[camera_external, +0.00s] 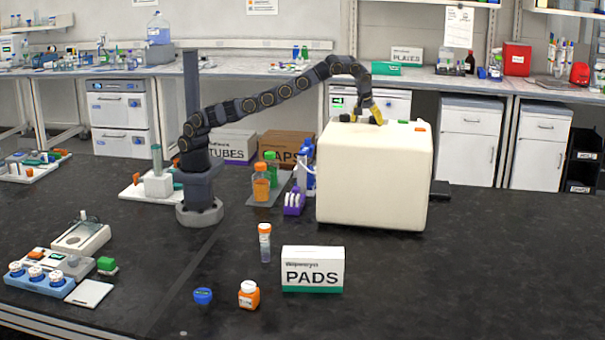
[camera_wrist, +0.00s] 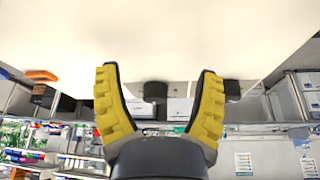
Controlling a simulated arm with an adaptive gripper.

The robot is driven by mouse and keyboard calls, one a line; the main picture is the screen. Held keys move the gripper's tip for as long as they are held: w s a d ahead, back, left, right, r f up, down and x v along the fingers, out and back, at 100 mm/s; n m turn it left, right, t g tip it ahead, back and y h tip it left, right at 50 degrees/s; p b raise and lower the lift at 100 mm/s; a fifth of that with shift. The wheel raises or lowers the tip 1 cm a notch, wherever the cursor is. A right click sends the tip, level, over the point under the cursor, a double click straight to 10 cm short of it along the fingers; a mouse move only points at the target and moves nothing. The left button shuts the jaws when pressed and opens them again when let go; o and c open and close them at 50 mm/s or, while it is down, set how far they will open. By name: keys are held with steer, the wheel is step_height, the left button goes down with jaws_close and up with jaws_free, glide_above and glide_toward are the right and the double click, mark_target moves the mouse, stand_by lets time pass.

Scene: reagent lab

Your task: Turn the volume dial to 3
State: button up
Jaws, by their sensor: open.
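A large cream box (camera_external: 375,180) stands on the dark bench, right of my arm's base. My gripper (camera_external: 372,117) is at its top edge, with the yellow fingers spread. In the wrist view the open gripper (camera_wrist: 158,88) has nothing between its pads in contact. A dark round knob (camera_wrist: 155,91) shows between and beyond the fingers, at the edge of the cream surface (camera_wrist: 160,40); it may be the volume dial. A second dark piece (camera_wrist: 232,89) is just right of the right finger. No dial numbers or pointer can be read.
On the box top are an orange piece (camera_external: 420,129) and a small green piece (camera_external: 403,121). A purple rack (camera_external: 294,202) and bottles (camera_external: 261,183) stand left of the box. A PADS box (camera_external: 313,270) is in front.

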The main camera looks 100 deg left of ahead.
mark_target(364, 132)
steer(key=shift+s+d, duration=0.25)
steer(key=shift+d, duration=0.85)
steer(key=shift+s+d, duration=0.25)
steer(key=shift+d, duration=0.85)
steer(key=a+m, duration=0.2)
steer(key=a+r+m+h, duration=0.1)
steer(key=a+m, duration=0.1)
steer(key=w+a+m+t+h, duration=0.1)
steer(key=m, duration=0.1)
steer(key=shift+a+r+m, duration=0.2)
steer(key=shift+a+m, duration=0.1)
steer(key=shift+a, duration=0.1)
steer(key=a+r+m+h, duration=0.1)
steer(key=a+m, duration=0.1)
steer(key=a+r+m+t, duration=0.1)
steer(key=a+r+m, duration=0.1)
steer(key=m, duration=0.1)
steer(key=s+a+r+m+t+h, duration=0.1)
steer(key=m, duration=0.2)
steer(key=shift+a+r+h, duration=0.15)
steer(key=shift+a+h, duration=0.15)
steer(key=shift+a, duration=0.1)
steer(key=shift+s+a+r+m, duration=0.1)
steer(key=shift+a+r+m, duration=0.25)
steer(key=shift+m, duration=0.45)
steer(key=shift+t, duration=0.3)
steer(key=x, duration=0.7)
steer(key=shift+f, duration=0.4)
steer(key=shift+c, duration=0.5)
